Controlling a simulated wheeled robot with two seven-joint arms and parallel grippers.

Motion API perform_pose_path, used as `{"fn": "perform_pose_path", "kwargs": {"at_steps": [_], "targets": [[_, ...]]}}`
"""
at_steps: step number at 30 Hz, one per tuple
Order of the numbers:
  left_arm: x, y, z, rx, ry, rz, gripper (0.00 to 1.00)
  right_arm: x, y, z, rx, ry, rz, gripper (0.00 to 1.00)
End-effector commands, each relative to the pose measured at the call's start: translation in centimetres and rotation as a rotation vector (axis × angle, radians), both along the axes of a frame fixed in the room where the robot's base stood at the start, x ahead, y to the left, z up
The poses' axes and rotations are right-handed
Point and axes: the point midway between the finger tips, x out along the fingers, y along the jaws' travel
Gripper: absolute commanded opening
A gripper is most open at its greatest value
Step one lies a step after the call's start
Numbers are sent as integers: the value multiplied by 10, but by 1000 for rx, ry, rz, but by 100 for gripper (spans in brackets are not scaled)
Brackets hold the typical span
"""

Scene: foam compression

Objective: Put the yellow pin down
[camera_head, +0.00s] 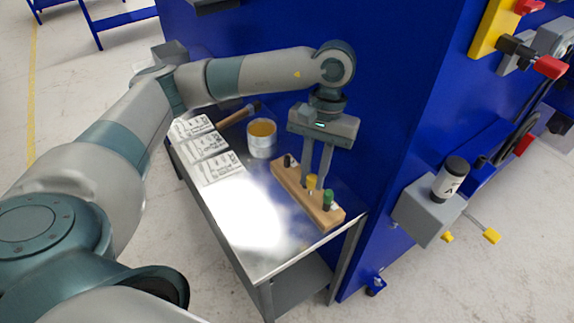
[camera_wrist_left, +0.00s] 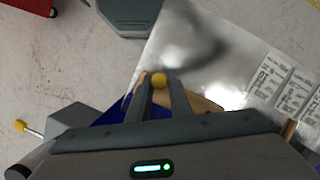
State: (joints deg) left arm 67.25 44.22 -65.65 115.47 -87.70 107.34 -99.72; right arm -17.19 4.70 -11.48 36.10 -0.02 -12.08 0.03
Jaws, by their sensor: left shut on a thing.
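The yellow pin (camera_head: 312,182) is at the wooden block (camera_head: 329,219), between a dark pin (camera_head: 290,161) and a green pin (camera_head: 327,199). My left gripper (camera_head: 316,184) points down over the block and is shut on the yellow pin. In the left wrist view, the yellow pin's round top (camera_wrist_left: 159,79) shows between the fingertips, with part of the wooden block (camera_wrist_left: 203,105) behind. Whether the pin's lower end sits fully in a hole is hidden. My right gripper is not in view.
The block stands on a shiny metal table (camera_head: 250,222) against a blue wall (camera_head: 400,60). A tin with yellow-brown contents (camera_head: 262,140), a brush (camera_head: 240,115) and printed sheets (camera_head: 205,147) lie behind and left. A grey box with a bottle (camera_head: 428,208) sticks out at right.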

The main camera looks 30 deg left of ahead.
Motion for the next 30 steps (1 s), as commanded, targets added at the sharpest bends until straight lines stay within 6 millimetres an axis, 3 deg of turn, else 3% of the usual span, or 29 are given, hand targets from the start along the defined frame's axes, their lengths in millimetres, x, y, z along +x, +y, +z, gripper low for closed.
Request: {"fn": "perform_pose_path", "kwargs": {"at_steps": [9,15,19,30], "targets": [[79,87,26,7,-15,638,0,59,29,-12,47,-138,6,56],[105,133,46,-13,-3,932,0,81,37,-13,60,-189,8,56],[109,145,52,-20,3,1002,0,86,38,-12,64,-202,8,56],[109,145,51,-19,4,1006,0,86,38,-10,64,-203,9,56]]}}
